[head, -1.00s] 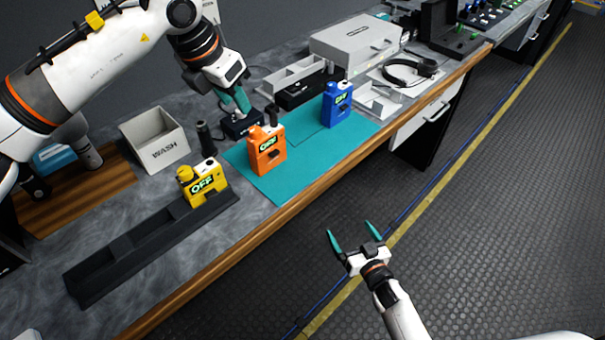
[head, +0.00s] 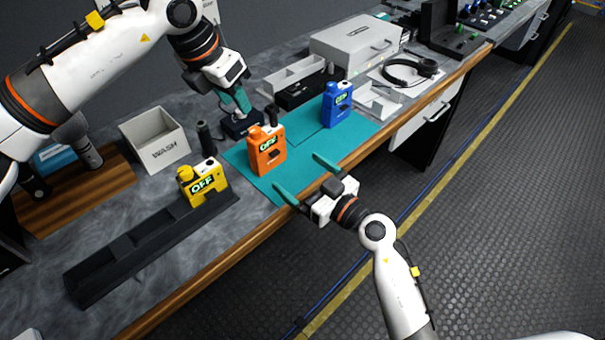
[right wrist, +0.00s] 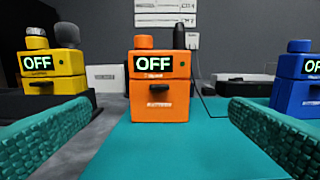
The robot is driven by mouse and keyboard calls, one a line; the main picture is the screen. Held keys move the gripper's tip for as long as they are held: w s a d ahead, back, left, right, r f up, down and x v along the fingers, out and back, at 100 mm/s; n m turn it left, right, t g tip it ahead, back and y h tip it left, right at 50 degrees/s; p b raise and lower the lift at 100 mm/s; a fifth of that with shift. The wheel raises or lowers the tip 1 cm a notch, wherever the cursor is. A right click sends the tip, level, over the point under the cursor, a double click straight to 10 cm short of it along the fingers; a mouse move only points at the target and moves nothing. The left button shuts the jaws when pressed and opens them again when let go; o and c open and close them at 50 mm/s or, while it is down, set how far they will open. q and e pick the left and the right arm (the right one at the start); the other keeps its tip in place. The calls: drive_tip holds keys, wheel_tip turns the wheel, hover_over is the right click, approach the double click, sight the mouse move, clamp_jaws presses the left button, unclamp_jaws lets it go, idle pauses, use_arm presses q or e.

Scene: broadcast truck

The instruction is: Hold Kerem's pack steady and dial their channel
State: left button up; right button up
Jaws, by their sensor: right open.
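An orange pack (head: 267,149) stands upright on the teal mat (head: 290,189), its display reading OFF; it is centred in the right wrist view (right wrist: 159,85). A yellow pack (head: 203,182) stands in a black rack (head: 150,243) to the left, also reading OFF. A blue pack (head: 337,104) stands on the mat to the right. The name labels are too small to read. My right gripper (head: 298,174) is open and empty, facing the orange pack, apart from it. My left gripper (head: 238,101) points down at a dark box (head: 240,126) behind the orange pack; its grip is unclear.
A grey WASH bin (head: 155,140) stands behind the yellow pack. A black cylinder (head: 207,138) is beside it. Headphones (head: 410,72) and a grey case (head: 355,46) are further right. The mat in front of the orange pack is clear.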

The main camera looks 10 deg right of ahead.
sight(272, 152)
drive_tip(key=shift+w+a+r, duration=0.15)
drive_tip(key=shift+w+a, duration=0.1)
drive_tip(key=shift+a, duration=0.05)
drive_tip(key=x, duration=1.1)
drive_tip(key=shift+w+a, duration=0.15)
drive_tip(key=shift+w, duration=0.05)
